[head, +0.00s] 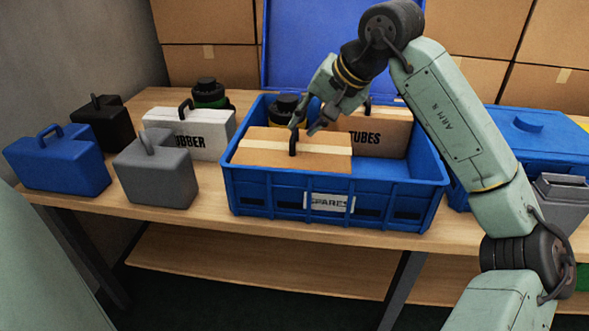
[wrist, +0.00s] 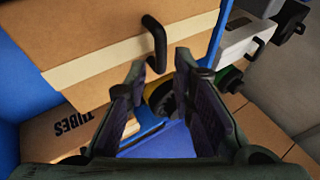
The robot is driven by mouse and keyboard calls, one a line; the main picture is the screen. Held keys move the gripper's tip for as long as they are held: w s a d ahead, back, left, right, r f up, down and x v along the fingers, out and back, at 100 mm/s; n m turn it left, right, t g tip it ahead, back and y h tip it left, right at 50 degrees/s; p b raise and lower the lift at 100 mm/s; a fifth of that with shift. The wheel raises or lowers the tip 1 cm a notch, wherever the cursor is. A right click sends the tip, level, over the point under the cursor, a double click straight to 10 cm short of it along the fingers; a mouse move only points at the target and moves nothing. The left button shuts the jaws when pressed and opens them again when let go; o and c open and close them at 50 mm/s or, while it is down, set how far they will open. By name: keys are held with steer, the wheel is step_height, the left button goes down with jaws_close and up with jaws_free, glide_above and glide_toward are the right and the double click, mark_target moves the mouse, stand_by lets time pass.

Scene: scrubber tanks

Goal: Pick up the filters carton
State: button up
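A brown carton (head: 270,152) with a pale tape strip and a black handle sits at the front left inside the blue crate (head: 270,201) labelled SPARES. No filters label shows on it. It also fills the upper left of the wrist view (wrist: 110,30). A second carton (head: 385,138) marked TUBES stands behind it in the crate. My gripper (head: 309,130) is just above and beside the front carton's handle. In the wrist view my gripper (wrist: 162,78) has its two fingers apart, with the black handle (wrist: 158,50) just beyond the tips, not clearly between them.
A yellow-and-black container (head: 285,108) stands in the crate's back left. A white RUBBER jug (head: 210,133), grey jug (head: 157,172), blue jug (head: 60,163) and black jug (head: 105,125) stand left. A blue lidded box (head: 530,135) is right. The crate's front right is empty.

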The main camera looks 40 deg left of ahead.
mark_target(296, 134)
steer(key=x, duration=0.4)
steer(key=shift+s, duration=0.2)
steer(key=shift+c, duration=0.3)
jaws_close()
stand_by(0.4)
